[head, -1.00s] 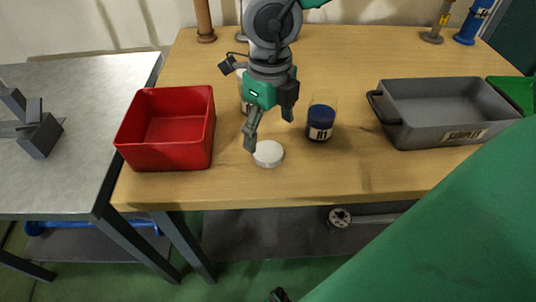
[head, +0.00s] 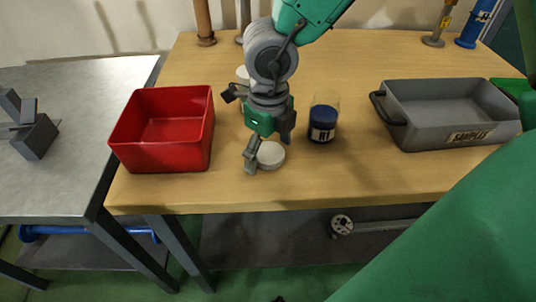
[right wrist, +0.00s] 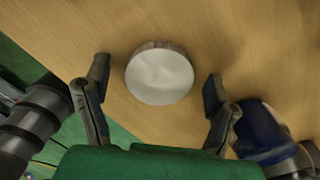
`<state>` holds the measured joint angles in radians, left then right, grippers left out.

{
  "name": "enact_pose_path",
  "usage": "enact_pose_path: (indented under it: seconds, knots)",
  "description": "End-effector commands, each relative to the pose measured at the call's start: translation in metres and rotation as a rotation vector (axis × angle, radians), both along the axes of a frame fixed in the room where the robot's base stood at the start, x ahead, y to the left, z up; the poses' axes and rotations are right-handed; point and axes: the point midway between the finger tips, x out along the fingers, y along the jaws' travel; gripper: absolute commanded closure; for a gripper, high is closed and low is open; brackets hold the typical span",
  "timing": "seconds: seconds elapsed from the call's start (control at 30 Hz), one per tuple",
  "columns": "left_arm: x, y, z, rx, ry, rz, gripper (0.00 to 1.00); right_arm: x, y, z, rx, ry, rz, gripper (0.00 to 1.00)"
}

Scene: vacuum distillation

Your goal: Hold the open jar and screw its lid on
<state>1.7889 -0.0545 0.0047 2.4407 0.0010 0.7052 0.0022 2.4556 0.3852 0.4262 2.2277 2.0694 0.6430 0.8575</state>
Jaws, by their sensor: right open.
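The white round lid (head: 271,155) lies flat on the wooden table near its front edge. It also shows in the right wrist view (right wrist: 159,76). The jar (head: 322,124), with dark blue contents, a clear upper part and a label, stands upright to the right of the lid, with no lid on it. In the right wrist view the blue jar (right wrist: 258,128) is partly hidden by a finger. My right gripper (head: 268,150) is open, pointing down over the lid, with a finger on either side and gaps between. My left gripper is not seen.
A red bin (head: 128,151) stands left and a grey samples tray (head: 455,138) stands right. Another white-topped container (head: 243,76) is mostly hidden behind my right gripper. The table (head: 350,178) in front of the jar is clear.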

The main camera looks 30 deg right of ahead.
Motion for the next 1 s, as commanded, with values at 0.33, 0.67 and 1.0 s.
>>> enact_pose_path:
  seconds: [0.33,0.67,1.0]
  knots:
    - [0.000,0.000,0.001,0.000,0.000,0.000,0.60,0.000,0.000,0.001,0.000,0.000,0.000,0.47]
    - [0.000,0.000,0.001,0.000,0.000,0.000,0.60,0.000,0.000,0.001,0.000,0.000,0.000,0.58]
    - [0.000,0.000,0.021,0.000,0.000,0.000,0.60,0.001,0.001,0.048,0.004,-0.004,-0.001,0.58]
